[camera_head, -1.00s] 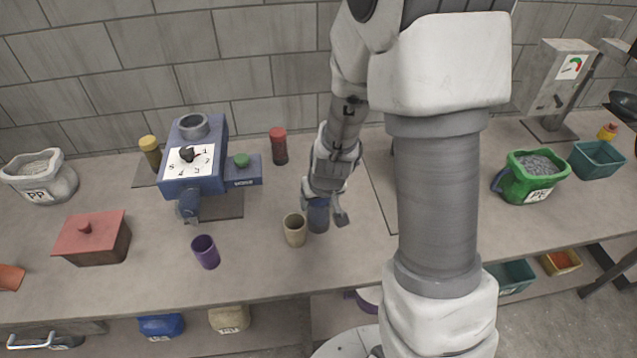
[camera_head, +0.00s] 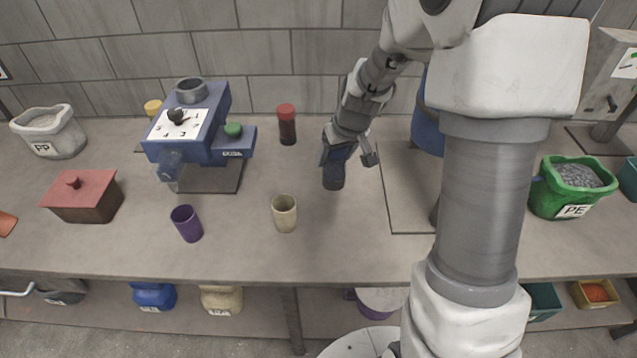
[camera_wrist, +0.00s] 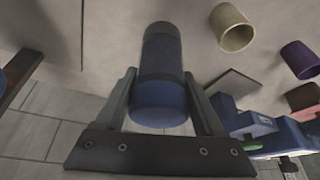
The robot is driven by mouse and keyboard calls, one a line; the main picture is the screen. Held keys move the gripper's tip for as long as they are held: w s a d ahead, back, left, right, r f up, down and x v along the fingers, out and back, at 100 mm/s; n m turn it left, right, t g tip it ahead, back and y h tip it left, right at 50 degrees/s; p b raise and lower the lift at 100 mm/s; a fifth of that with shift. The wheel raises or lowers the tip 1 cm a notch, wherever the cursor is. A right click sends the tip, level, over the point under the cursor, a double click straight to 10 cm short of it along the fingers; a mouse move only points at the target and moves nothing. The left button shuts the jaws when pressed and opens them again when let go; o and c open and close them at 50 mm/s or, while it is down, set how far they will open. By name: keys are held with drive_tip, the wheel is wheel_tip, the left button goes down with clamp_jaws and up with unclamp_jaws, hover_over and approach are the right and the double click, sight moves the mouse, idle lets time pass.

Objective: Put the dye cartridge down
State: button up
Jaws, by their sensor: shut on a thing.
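My gripper (camera_head: 348,156) is shut on the blue dye cartridge (camera_head: 334,174), which has a dark lower part. It hangs upright or nearly so over the workbench (camera_head: 240,258), right of and behind the beige cup (camera_head: 285,213). In the wrist view the cartridge (camera_wrist: 160,95) sits between the two fingers, its dark end towards the bench. I cannot tell whether its bottom touches the bench. A red cartridge (camera_head: 287,125) stands farther back to the left. A yellow-capped one (camera_head: 153,108) is partly hidden behind the blue machine.
The blue machine with a dial (camera_head: 187,135) stands back left, with a purple cup (camera_head: 187,223) in front. A dark plate (camera_head: 405,190) lies right of my gripper. A green PE bin (camera_head: 570,187) is farther right. Bench around the cartridge is clear.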

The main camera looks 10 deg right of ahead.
drive_tip(key=w+d+n+b, duration=0.25)
drive_tip(key=w+b, duration=0.25)
drive_tip(key=b, duration=0.3)
drive_tip(key=shift+y, duration=0.4)
drive_tip(key=shift+w+a+f+b, duration=0.15)
drive_tip(key=shift+w+a+f, duration=0.45)
drive_tip(key=shift+w+f, duration=1.15)
drive_tip(key=shift+w+a+f+b, duration=0.1)
drive_tip(key=shift+w+a+f, duration=0.5)
drive_tip(key=shift+w+f, duration=1.15)
drive_tip(key=shift+w+a+f+b, duration=0.15)
drive_tip(key=shift+w+a+f, duration=0.45)
drive_tip(key=shift+w+f, duration=1.15)
drive_tip(key=shift+f, duration=0.15)
drive_tip(key=o, duration=1.5)
drive_tip(key=shift+s, duration=0.1)
